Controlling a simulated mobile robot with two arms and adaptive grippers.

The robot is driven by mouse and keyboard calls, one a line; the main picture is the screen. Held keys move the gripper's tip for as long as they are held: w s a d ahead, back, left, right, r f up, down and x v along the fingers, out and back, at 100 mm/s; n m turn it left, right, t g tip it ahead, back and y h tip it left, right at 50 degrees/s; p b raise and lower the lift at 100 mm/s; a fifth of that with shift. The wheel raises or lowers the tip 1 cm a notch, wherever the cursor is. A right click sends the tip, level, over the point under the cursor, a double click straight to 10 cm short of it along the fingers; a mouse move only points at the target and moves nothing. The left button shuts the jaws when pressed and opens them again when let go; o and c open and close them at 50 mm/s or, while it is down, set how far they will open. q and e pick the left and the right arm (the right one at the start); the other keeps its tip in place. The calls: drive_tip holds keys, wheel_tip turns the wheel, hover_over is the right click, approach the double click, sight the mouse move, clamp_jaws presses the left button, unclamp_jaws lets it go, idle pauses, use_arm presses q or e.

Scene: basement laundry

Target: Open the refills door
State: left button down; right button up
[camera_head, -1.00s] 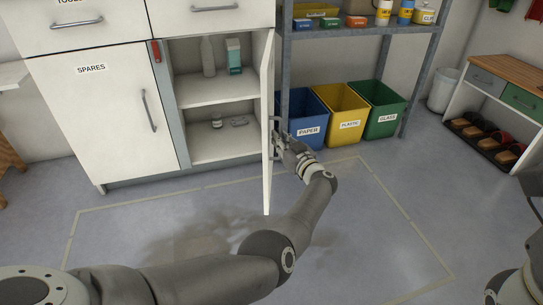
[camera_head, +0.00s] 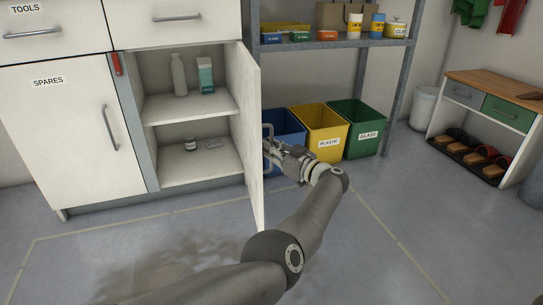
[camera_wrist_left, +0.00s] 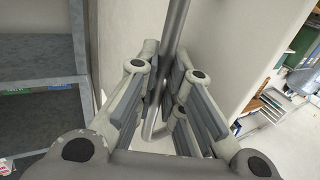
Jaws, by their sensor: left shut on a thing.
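The refills door (camera_head: 246,135) is the white door at the right side of the open cabinet. It stands swung well out from the cabinet, with its inner face towards the head camera. Its label is not visible. My left gripper (camera_head: 272,150) is at the outer side of the door, shut on the door's metal bar handle (camera_head: 268,131). In the left wrist view, the handle (camera_wrist_left: 176,30) runs down between the fingers (camera_wrist_left: 158,105), beside the pale door face (camera_wrist_left: 220,40). My right gripper is not in view.
Cabinet shelves (camera_head: 190,107) hold a bottle, a carton and small items. Just right of the door stand a blue bin (camera_head: 287,124), a yellow bin (camera_head: 322,127) and a green bin (camera_head: 357,121) under a metal shelf (camera_head: 330,40). The floor in front is clear.

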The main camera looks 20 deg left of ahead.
use_arm(q)
drive_tip(key=shift+d+r, duration=0.1)
idle(0.4)
drive_tip(key=c, duration=1.6)
unclamp_jaws()
drive_tip(key=shift+o, duration=0.4)
